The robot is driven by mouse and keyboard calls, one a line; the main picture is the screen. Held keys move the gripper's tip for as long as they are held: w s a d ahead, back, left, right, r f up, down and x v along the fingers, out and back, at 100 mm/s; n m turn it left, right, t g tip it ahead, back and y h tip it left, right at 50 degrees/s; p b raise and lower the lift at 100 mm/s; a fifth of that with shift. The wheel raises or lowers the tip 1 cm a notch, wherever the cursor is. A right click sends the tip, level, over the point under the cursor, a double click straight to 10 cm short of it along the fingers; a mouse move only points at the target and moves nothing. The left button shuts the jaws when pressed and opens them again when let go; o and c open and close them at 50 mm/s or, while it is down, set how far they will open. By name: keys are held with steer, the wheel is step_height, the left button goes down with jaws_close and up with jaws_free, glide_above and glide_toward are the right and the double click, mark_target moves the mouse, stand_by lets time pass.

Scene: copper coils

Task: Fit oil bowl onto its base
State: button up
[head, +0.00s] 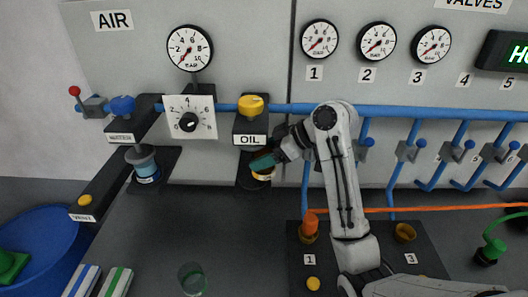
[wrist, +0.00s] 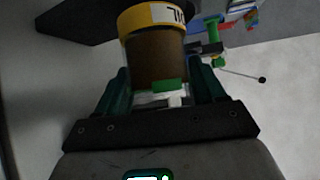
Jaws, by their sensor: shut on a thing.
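The oil bowl (head: 262,174) has a yellow band and shows brown contents; it is held just below the black oil base. The oil base (head: 250,122) is a black block on the blue pipe, with a yellow knob on top and an OIL label. My gripper (head: 262,163), with teal fingers, is shut on the bowl. In the wrist view the bowl (wrist: 155,62) stands between the two fingers of my gripper (wrist: 158,80), with its yellow labelled band at the far end. I cannot tell whether the bowl touches the base, as my gripper partly covers it.
A blue-banded bowl (head: 146,168) hangs under the water unit on the left. A dial gauge (head: 190,117) sits between the units. A black plate with an orange plug (head: 310,224) lies to the right. A clear glass (head: 192,279) stands on the open dark bench, front left.

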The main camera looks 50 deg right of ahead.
steer(key=shift+f+b, duration=0.3)
steer(key=shift+f, duration=0.3)
steer(key=o, duration=1.3)
steer(key=shift+r, duration=0.2)
steer(key=v, duration=1.2)
steer(key=shift+r+p, duration=0.4)
steer(key=shift+r, duration=0.05)
